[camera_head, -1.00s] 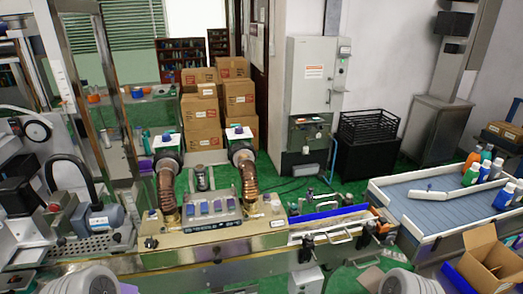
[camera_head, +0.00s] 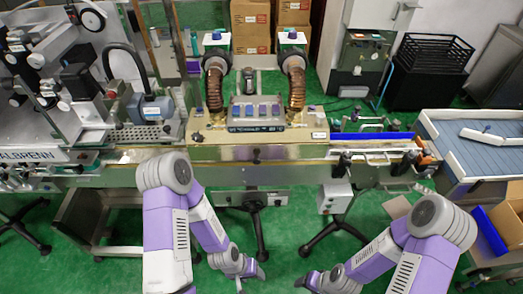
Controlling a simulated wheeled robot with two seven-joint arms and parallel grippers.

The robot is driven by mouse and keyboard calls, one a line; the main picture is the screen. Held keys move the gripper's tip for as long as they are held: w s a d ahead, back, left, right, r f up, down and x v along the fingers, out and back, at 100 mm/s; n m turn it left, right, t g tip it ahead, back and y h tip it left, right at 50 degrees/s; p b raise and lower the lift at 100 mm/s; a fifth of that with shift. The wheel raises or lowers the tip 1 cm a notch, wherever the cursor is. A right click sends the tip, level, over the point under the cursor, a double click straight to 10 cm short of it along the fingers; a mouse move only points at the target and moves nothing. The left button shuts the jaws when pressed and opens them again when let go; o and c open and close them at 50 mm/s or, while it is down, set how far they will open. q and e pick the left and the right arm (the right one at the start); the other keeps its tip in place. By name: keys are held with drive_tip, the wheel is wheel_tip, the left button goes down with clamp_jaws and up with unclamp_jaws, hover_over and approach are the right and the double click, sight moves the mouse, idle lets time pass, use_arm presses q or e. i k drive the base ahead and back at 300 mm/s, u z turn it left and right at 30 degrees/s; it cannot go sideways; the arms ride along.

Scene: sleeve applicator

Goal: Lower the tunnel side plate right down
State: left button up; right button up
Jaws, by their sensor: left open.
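The shrink tunnel (camera_head: 215,135) is a brass-coloured unit with a control panel (camera_head: 256,113) on top and two ribbed copper hoses (camera_head: 214,91) rising from it. Its near side shows a brass-coloured side plate (camera_head: 285,153) along the front; I cannot tell how far it is raised. My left gripper (camera_head: 255,270) is open and empty, low in front of the machine and well apart from the plate. My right gripper (camera_head: 312,281) is low near the bottom edge, also apart from the plate; its jaws are too small to read.
A labelling machine (camera_head: 60,75) stands at the left. A blue-grey conveyor table (camera_head: 485,145) is at the right, with a cardboard box (camera_head: 508,220) below it. Machine legs and a grey box (camera_head: 334,198) stand under the line. Green floor lies open between my arms.

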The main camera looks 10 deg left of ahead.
sight(256, 153)
drive_tip(key=u, duration=1.6)
drive_tip(key=k, duration=1.15)
drive_tip(key=z, duration=1.6)
drive_tip(key=i, duration=0.55)
